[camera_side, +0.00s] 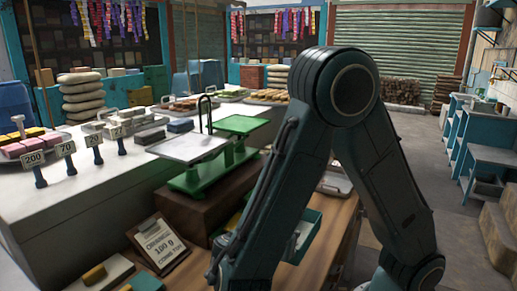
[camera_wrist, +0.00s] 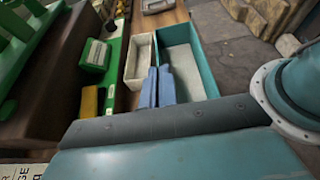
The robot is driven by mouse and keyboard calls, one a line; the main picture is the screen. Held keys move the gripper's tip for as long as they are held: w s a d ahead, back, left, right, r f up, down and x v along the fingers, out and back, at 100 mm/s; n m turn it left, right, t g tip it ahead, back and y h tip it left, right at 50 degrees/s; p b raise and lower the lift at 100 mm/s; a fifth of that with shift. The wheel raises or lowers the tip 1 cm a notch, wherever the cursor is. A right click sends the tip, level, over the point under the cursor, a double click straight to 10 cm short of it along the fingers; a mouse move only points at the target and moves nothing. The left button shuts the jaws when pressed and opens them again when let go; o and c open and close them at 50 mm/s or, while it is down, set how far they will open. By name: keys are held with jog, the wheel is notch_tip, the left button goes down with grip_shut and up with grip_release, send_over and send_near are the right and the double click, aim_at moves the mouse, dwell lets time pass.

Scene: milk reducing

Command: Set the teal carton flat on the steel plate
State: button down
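An open-topped teal box (camera_wrist: 204,60) with a pale grey inside is the only teal container I make out, and I take it as the teal carton. In the side view part of it (camera_side: 312,232) shows on the wooden table behind my arm. The steel plate (camera_side: 187,147) is the flat grey pan on the left of a green balance scale. In the wrist view my gripper (camera_wrist: 158,72) has its two blue fingers side by side with almost no gap, over the box's left wall. I see nothing held. My arm hides the gripper in the side view.
A cream open box (camera_wrist: 138,62) stands beside the teal box's left wall. A green pan (camera_side: 241,124) is on the scale's right. The scale stands on a brown block (camera_side: 205,210). Yellow blocks (camera_wrist: 90,100) are nearby.

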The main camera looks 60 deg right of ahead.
jog(key=shift+f, duration=1.85)
jog(key=shift+f, duration=1.75)
jog(key=shift+f, duration=0.15)
jog(key=c, duration=1.7)
grip_release()
jog(key=shift+r, duration=0.2)
jog(key=shift+v, duration=3.7)
